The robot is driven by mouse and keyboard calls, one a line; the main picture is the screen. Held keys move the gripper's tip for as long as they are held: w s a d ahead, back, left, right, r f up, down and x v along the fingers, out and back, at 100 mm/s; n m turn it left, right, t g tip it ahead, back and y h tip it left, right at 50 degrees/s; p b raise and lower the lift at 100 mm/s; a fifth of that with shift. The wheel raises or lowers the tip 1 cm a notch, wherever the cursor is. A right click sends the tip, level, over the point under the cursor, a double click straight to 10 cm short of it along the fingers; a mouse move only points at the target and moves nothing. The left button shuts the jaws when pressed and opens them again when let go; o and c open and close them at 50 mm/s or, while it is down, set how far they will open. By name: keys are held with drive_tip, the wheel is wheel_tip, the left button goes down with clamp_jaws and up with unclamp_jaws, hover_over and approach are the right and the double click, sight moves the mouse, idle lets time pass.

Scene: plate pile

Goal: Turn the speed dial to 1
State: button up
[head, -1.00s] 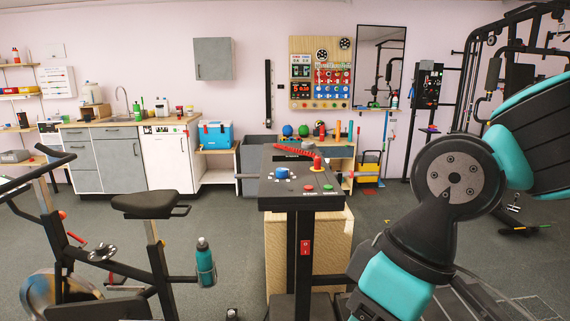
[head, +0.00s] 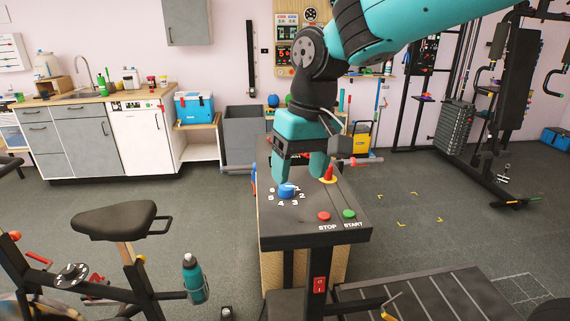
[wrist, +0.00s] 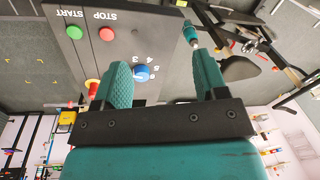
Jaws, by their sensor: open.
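The speed dial (head: 287,191) is a blue knob on the dark console (head: 315,232), with white numbers around it; 2, 3, 4 and 5 can be read in the head view. A white mark shows on its top, but I cannot tell which number it points to. The dial also shows in the wrist view (wrist: 141,73), between my fingers in the picture. My gripper (head: 300,180) is open and empty, pointing down just above and behind the dial. Its teal fingers (wrist: 163,80) stand apart, and contact with the dial is not visible.
A red knob on a yellow base (head: 328,175) stands close to my right finger. Red STOP (head: 324,216) and green START (head: 349,214) buttons are at the console's front. An exercise bike seat (head: 115,220) and a teal bottle (head: 194,278) are to the left.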

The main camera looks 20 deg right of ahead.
drive_tip(key=w+d+r+m+h+p, duration=0.1)
drive_tip(key=w+r+m+p, duration=0.15)
drive_tip(key=w, duration=0.45)
drive_tip(key=w+d+r+m+h+p, duration=0.1)
drive_tip(key=w+d+r+m+p, duration=0.15)
drive_tip(key=w, duration=0.55)
drive_tip(key=p, duration=0.4)
approach(286, 190)
drive_tip(key=f, duration=0.3)
drive_tip(key=w+f, duration=0.1)
drive_tip(key=f, duration=0.2)
drive_tip(key=w+d+f, duration=0.1)
drive_tip(key=f, duration=0.2)
drive_tip(key=shift+f, duration=0.35)
drive_tip(key=c, duration=0.9)
